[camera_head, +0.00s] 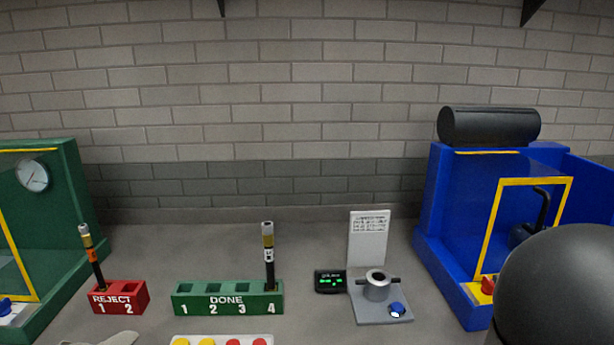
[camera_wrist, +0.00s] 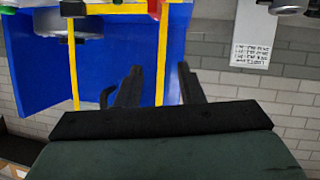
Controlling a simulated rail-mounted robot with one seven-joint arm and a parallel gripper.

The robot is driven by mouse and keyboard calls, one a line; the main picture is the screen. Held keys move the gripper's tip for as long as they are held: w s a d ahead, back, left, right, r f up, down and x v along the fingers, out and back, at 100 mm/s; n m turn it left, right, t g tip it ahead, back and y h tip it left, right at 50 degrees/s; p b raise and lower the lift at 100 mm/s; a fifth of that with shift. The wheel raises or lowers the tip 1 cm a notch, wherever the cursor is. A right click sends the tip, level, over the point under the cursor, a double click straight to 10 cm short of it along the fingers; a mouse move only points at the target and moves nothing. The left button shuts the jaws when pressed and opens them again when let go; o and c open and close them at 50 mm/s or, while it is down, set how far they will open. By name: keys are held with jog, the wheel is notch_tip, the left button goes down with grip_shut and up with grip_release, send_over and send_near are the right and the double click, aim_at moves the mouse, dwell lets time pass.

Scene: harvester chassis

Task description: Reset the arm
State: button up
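My gripper (camera_wrist: 160,72) shows in the wrist view with its two black fingers apart and nothing between them. It faces the blue machine (camera_wrist: 118,60), whose yellow-framed door (camera_wrist: 160,62) lies beyond the fingers. I cannot tell how far the fingertips are from it. In the head view the blue machine (camera_head: 440,215) stands at the right, with a black cylinder (camera_head: 489,126) on top. A dark rounded part of my arm covers its lower right front. My gripper is not visible in the head view.
A red REJECT rack (camera_head: 134,297) and a green DONE rack (camera_head: 193,300) each hold one upright stick. A grey fixture (camera_head: 376,290) stands beside a small display (camera_head: 330,281) and a white sign (camera_head: 369,235). A green machine (camera_head: 65,205) stands left. Coloured buttons (camera_head: 207,342) show at the front.

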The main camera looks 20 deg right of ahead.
jog(key=w+a+f+g, duration=0.2)
jog(key=w+a+g, duration=0.1)
jog(key=a, duration=0.7)
jog(key=w+a+f+g, duration=0.2)
jog(key=w+a+f, duration=0.1)
jog(key=a, duration=0.7)
jog(key=s+a+f+n+g+y, duration=0.1)
jog(key=s+a+g+y, duration=0.1)
jog(key=s+a, duration=0.2)
jog(key=s+a+f+n+g+y, duration=0.1)
jog(key=s+a, duration=0.4)
jog(key=a, duration=0.6)
jog(key=s+a+f+n+g+y, duration=0.1)
jog(key=s+a+g, duration=0.3)
jog(key=a, duration=0.4)
jog(key=shift+s+f+y, duration=0.35)
jog(key=shift+f+y, duration=0.45)
jog(key=shift+y, duration=0.1)
